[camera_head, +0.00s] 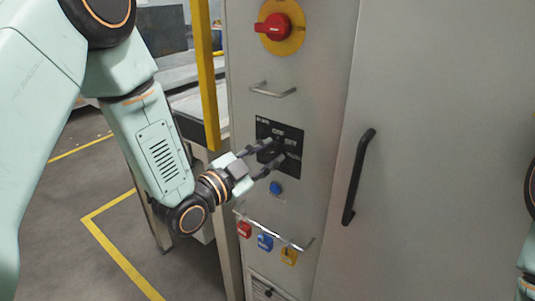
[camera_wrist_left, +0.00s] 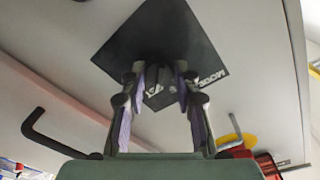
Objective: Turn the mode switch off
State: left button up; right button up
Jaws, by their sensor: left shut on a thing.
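The mode switch is a dark knob on a black square plate (camera_head: 290,133) with white lettering, on the grey cabinet's narrow front. My left gripper (camera_head: 268,152) reaches the plate from the left and is shut on the switch knob. The left wrist view shows its two fingers (camera_wrist_left: 158,85) on either side of the dark knob, against the black plate (camera_wrist_left: 150,30). The knob is mostly hidden between the fingers, and I cannot tell its exact setting. My right gripper is not in view; only a bit of my right arm shows at the right edge.
A red rotary switch on a yellow disc (camera_head: 297,38) is above, with a small metal handle (camera_head: 272,90) below it. A blue button (camera_head: 275,187) and a rail with red, blue and yellow padlocks (camera_head: 265,241) are lower. A black door handle (camera_head: 357,178) is right.

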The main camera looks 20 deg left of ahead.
pick_arm(q)
jog(key=shift+r, duration=0.1)
grip_shut()
jog(key=n, duration=0.5)
jog(key=shift+r+n+t, duration=0.1)
jog(key=shift+n+t, duration=0.4)
jog(key=shift+n, duration=1.9)
jog(key=shift+w, duration=0.1)
jog(key=o, duration=0.5)
grip_release()
jog(key=o, duration=0.4)
jog(key=shift+f, duration=0.2)
